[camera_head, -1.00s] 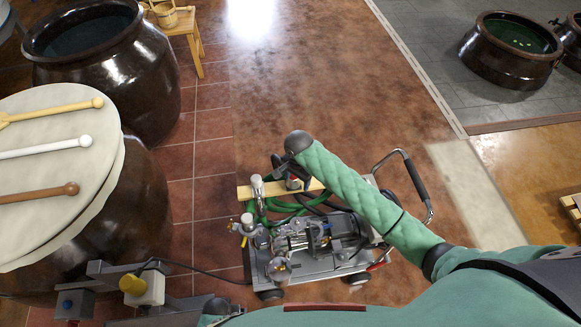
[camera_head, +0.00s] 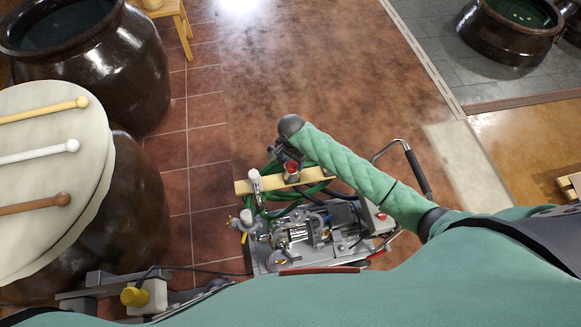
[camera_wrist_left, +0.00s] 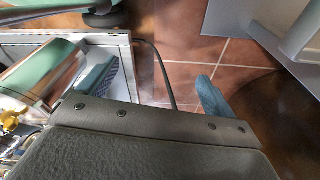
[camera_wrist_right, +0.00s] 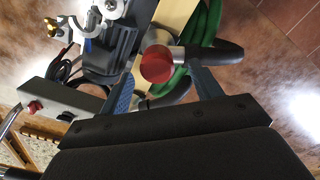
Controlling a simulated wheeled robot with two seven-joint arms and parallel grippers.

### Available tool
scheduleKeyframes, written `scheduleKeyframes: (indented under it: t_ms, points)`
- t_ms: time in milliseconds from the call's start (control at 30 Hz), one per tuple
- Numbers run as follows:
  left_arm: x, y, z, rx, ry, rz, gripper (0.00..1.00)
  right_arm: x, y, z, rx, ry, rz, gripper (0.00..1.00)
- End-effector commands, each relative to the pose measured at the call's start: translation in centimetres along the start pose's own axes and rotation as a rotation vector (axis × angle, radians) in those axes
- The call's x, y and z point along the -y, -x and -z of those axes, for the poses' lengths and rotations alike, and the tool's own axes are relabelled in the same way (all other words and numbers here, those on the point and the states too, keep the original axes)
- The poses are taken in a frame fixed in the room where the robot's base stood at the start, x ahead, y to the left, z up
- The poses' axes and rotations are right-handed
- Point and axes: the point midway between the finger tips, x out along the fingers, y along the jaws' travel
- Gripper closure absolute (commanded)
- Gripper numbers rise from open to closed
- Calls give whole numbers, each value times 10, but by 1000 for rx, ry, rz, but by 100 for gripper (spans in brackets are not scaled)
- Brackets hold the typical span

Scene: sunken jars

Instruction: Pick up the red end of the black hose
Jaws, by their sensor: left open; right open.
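The red end (camera_head: 292,172) of the black hose stands up at the yellow wooden bar on the cart. In the right wrist view the red end (camera_wrist_right: 157,64) faces the camera, with a metal collar beside it and the black hose (camera_wrist_right: 226,53) curving off to the right. My right gripper (camera_wrist_right: 160,78) is open, one finger on each side of the red end. Whether the fingers touch it cannot be told. In the head view my right gripper (camera_head: 287,152) is mostly hidden under its wrist. My left gripper (camera_wrist_left: 158,82) is open and empty.
The cart (camera_head: 300,240) carries metal pump parts, green hose (camera_head: 262,208) and a black-gripped handle (camera_head: 417,172). Large dark jars (camera_head: 110,70) stand at the left, one under a pale lid (camera_head: 40,215) with several sticks. Brown floor beyond the cart is clear.

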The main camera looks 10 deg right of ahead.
Motion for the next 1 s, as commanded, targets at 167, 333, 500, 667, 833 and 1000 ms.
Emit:
scheduleKeyframes:
  t_ms: [167, 333, 500, 667, 833, 1000]
  points:
    - [6, -13, -13, -5, -4, 7, 9, -2, -18, 0, 0, 0, -2, 36]
    - [8, -20, -17, -10, -6, 10, 9, -2, -30, 0, -1, 1, 0, 36]
    - [8, -21, -17, -11, -6, 10, 9, -2, -31, 0, -1, 1, 0, 36]
    - [8, -20, -17, -11, -5, 10, 9, -2, -31, 0, -1, 1, 0, 56]
    - [8, -20, -17, -11, -5, 10, 9, -2, -31, 0, -1, 1, 0, 89]
    - [9, -20, -16, -12, -5, 11, 9, -2, -30, 0, -1, 1, 1, 89]
